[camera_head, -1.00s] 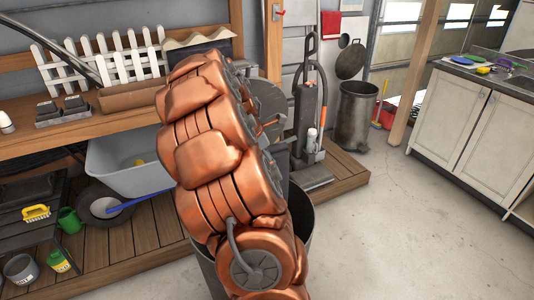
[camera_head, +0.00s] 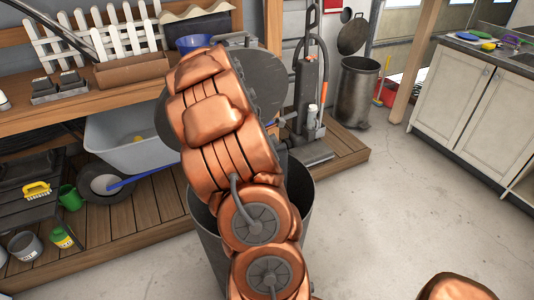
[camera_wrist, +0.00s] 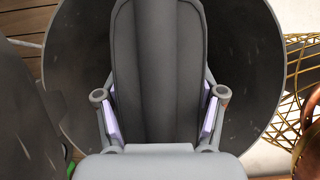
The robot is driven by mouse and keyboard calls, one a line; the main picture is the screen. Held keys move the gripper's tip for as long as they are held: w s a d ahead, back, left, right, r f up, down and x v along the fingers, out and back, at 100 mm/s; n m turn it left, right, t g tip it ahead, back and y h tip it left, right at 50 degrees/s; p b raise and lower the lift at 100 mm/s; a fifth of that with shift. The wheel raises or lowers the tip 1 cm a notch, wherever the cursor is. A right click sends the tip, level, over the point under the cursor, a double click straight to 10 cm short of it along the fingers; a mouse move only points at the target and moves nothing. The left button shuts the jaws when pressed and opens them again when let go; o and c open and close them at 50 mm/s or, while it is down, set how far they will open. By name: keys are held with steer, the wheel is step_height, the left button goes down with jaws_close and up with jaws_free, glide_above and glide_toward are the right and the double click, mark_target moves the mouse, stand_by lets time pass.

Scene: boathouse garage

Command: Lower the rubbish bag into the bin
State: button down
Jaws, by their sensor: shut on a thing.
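In the head view my arm hides the gripper. The dark grey open bin (camera_head: 208,235) stands on the floor behind my arm's lower links.
A wooden workbench (camera_head: 85,112) and a grey wheelbarrow (camera_head: 130,150) stand at the left. An upright vacuum cleaner (camera_head: 308,95) is behind on a wooden platform. Another bin (camera_head: 358,92) stands farther back. The concrete floor (camera_head: 400,190) at the right is clear.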

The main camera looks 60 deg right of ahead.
step_height(320, 180, down, 15)
steer(key=b, duration=0.2)
steer(key=shift+r+b, duration=0.2)
steer(key=shift+b, duration=0.2)
stand_by(0.3)
steer(key=shift+c, duration=0.2)
jaws_free()
steer(key=shift+r, duration=0.1)
steer(key=v, duration=1.1)
steer(key=shift+a+r, duration=0.2)
steer(key=shift+r, duration=0.15)
steer(key=shift+w+r, duration=0.1)
steer(key=shift+w, duration=0.05)
